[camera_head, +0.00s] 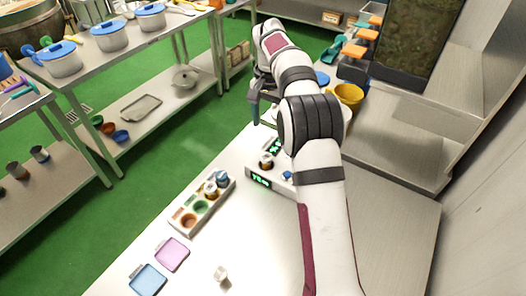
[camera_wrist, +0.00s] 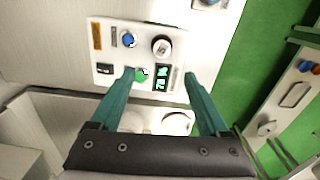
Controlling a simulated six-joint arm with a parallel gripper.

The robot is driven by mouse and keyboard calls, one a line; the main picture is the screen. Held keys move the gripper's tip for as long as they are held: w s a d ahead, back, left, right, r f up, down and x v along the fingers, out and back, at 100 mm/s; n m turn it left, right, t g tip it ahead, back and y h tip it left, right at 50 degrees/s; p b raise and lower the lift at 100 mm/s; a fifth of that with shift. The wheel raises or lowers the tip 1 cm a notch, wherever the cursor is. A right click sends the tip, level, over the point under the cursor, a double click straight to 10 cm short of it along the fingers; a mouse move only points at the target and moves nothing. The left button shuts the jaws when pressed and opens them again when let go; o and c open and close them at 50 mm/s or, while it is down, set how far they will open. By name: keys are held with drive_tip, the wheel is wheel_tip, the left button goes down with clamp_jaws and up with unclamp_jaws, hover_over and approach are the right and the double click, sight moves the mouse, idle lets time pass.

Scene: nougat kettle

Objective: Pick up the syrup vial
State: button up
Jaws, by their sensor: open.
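I cannot tell for certain which vial holds the syrup. A small vial with amber contents (camera_head: 266,162) stands at the device with a green display (camera_head: 259,182). A rack (camera_head: 186,222) to its left holds an amber vial (camera_head: 210,188) and a blue-topped vial (camera_head: 222,178) at its far end; its nearer wells look empty. My gripper (camera_head: 262,108) is beyond the device in the head view, its fingers partly hidden by my arm. In the wrist view my gripper (camera_wrist: 159,75) is open and empty, its teal fingers apart over a control panel (camera_wrist: 108,60). No vial shows clearly there.
A purple tray (camera_head: 173,254), a blue tray (camera_head: 148,280) and a small white piece (camera_head: 221,273) lie on the near worktop. A yellow bowl (camera_head: 349,95) stands at the far right. The worktop between rack and trays is clear; green floor lies left.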

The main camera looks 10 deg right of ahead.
sight(266, 156)
drive_tip(key=f, duration=1.3)
drive_tip(key=shift+a+f, duration=0.2)
drive_tip(key=shift+f, duration=0.05)
clamp_jaws()
